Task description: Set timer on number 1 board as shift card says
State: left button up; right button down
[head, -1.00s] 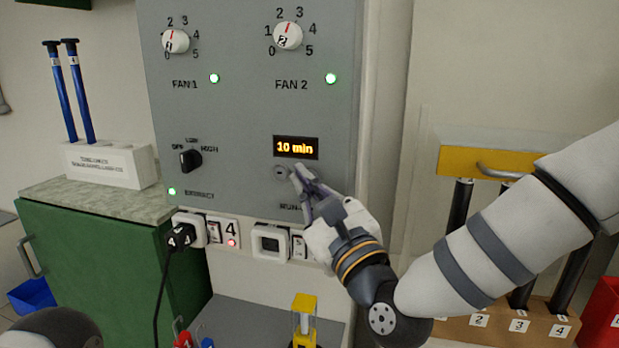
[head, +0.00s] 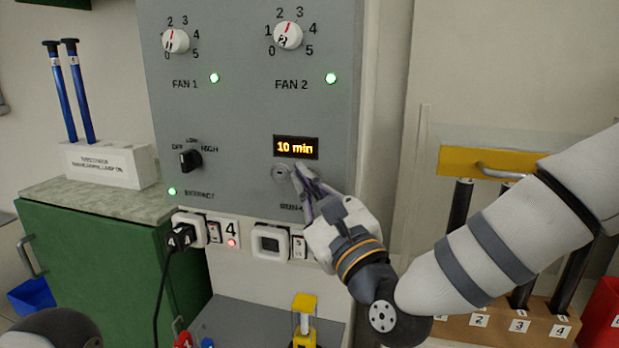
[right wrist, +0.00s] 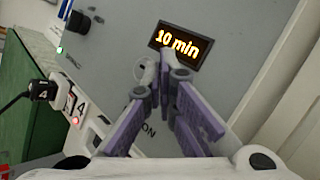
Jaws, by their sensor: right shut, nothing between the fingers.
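A grey control board (head: 240,110) hangs on the wall with two fan dials, FAN 1 (head: 175,41) and FAN 2 (head: 288,36), and an EXTRACT knob (head: 190,160). Its timer display (head: 296,147) reads "10 min" in orange; it also shows in the right wrist view (right wrist: 181,45). A round grey button (head: 281,173) sits just below the display. My right gripper (head: 299,172) is shut and empty, its fingertips at the board below the display, beside that button. They hide what is directly behind them. No shift card can be made out. My left gripper is not in view.
Sockets and switches (head: 270,243) line the wall under the board, with a black plug (head: 181,236) in the left one. A green cabinet (head: 95,265) stands at left. A wooden rack (head: 490,330) with dark rods stands at right.

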jog(key=shift+w+d, duration=0.1)
jog(key=shift+w, duration=0.15)
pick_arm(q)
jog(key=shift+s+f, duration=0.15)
pick_arm(e)
jog(key=shift+w+d, duration=0.15)
jog(key=shift+w, duration=0.2)
dwell(0.4)
jog(key=shift+s, duration=0.1)
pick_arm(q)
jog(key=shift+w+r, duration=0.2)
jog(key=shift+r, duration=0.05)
pick_arm(e)
jog(key=shift+s+a, duration=0.25)
jog(key=shift+s, duration=0.4)
pick_arm(q)
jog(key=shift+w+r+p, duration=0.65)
jog(key=shift+p, duration=0.05)
pick_arm(e)
jog(key=s, duration=0.1)
jog(key=s+a, duration=0.1)
jog(key=s, duration=0.2)
jog(key=shift+s+a, duration=0.3)
jog(key=shift+s, duration=0.1)
